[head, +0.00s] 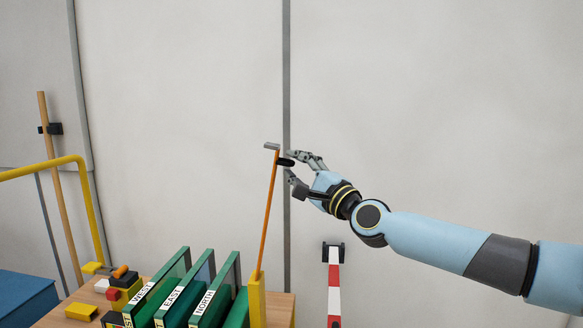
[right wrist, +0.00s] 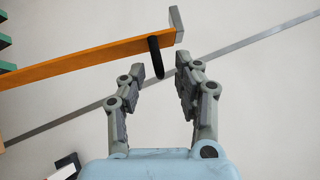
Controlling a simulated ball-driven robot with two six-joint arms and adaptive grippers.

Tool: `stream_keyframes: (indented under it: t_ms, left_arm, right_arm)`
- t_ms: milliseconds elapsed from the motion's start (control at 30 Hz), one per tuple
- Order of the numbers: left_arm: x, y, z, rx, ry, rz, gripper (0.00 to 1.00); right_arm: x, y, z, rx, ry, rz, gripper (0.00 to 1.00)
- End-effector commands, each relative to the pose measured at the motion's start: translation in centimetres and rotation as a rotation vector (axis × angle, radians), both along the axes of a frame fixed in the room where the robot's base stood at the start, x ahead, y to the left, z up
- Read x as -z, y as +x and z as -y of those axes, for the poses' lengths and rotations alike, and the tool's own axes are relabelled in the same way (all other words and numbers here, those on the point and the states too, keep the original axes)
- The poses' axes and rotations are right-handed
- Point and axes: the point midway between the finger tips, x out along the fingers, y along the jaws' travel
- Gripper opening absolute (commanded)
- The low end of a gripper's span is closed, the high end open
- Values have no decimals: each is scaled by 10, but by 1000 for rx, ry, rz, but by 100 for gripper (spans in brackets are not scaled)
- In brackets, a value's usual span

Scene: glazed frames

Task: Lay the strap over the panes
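The strap (head: 267,215) is a thin orange bar with a grey hooked tip. It stands nearly upright from a yellow post (head: 257,300) and crosses the upper left of the right wrist view (right wrist: 90,60). A black peg (right wrist: 154,55) sticks out near its tip. Green-framed panes labelled WEST (head: 160,285), EAST (head: 190,290) and NORTH (head: 218,292) stand in a row left of the post. My right gripper (head: 289,163) is open at the peg, whose end shows between the fingertips in the right wrist view (right wrist: 168,70). Contact cannot be told. My left gripper is out of view.
A yellow rail (head: 45,169) and a wooden pole (head: 58,180) stand at left above a blue box (head: 22,300). Small yellow, red and black blocks (head: 122,290) lie beside the panes. A red-and-white post (head: 334,285) stands right of the table. The wall behind is bare.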

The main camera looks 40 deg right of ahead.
Motion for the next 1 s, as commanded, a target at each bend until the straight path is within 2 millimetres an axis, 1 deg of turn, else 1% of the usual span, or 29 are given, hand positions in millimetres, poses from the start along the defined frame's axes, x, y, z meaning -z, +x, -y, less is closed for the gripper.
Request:
stream_keyframes:
  t_ms: [33, 100, 200, 467, 700, 1000]
  left_arm:
    - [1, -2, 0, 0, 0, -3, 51]
    - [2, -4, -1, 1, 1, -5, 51]
    - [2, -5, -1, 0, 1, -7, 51]
    - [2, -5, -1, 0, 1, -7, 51]
    - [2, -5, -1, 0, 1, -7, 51]
    - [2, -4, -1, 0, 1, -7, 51]
  right_arm:
    - [-1, 6, 1, 2, 1, 2, 32]
    - [-3, 12, 1, 1, 0, 1, 32]
    - [-4, 16, 2, 0, -1, -1, 32]
    - [-4, 17, 2, 0, -1, -2, 32]
    - [-4, 17, 2, 0, -1, -1, 1]
    - [-5, 17, 2, 1, -1, 2, 0]
